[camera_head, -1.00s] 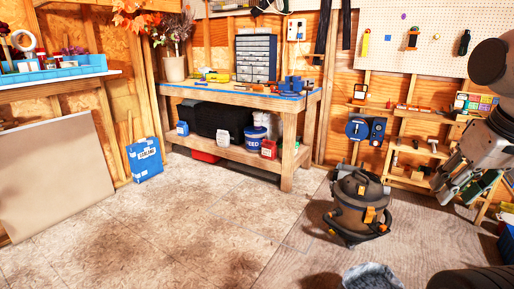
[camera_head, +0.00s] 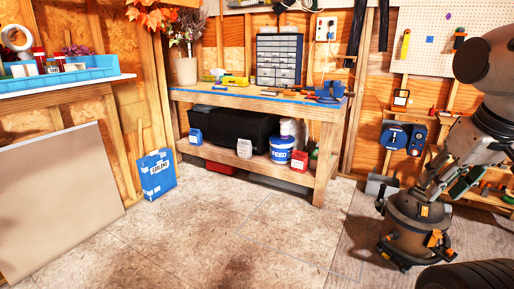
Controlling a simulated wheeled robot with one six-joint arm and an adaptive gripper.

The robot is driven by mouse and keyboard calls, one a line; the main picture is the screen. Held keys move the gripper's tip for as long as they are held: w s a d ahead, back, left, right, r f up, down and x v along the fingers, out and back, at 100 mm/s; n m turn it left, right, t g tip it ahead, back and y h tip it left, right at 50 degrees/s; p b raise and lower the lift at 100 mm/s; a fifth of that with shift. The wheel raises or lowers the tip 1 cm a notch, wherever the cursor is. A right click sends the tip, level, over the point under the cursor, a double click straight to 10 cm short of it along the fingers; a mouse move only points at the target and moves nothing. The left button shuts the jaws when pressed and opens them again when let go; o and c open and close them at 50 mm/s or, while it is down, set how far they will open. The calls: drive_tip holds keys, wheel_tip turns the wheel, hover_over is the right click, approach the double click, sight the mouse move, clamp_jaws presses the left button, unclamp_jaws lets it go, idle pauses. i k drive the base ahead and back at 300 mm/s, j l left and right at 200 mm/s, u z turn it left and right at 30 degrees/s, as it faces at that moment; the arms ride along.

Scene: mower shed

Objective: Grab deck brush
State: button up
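I cannot make out a deck brush for certain in this view. Several small tools lie on the workbench (camera_head: 320,112), too small to identify. My gripper (camera_head: 428,188) hangs at the right side, in front of the shop vacuum (camera_head: 408,232) in the picture. It is small and partly merged with the dark things behind it, so I cannot tell whether its fingers are open or shut. I see nothing clearly held in it.
A blue bag (camera_head: 157,175) stands on the floor left of the bench. A feed bucket (camera_head: 282,149) is on the lower shelf. A beige panel (camera_head: 50,200) leans at left. A dark tyre (camera_head: 470,277) is at bottom right. The middle floor is clear.

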sight(287, 94)
drive_tip(key=i+j, duration=0.15)
drive_tip(key=i, duration=0.55)
drive_tip(key=i+j, duration=0.15)
drive_tip(key=i, duration=0.55)
drive_tip(key=i+j, duration=0.2)
drive_tip(key=i, duration=0.5)
drive_tip(key=i+l, duration=0.15)
drive_tip(key=i, duration=0.4)
drive_tip(key=i+l, duration=0.15)
drive_tip(key=i, duration=0.35)
drive_tip(key=i+l, duration=0.2)
drive_tip(key=i, duration=0.35)
drive_tip(key=i+l, duration=0.15)
drive_tip(key=i, duration=0.4)
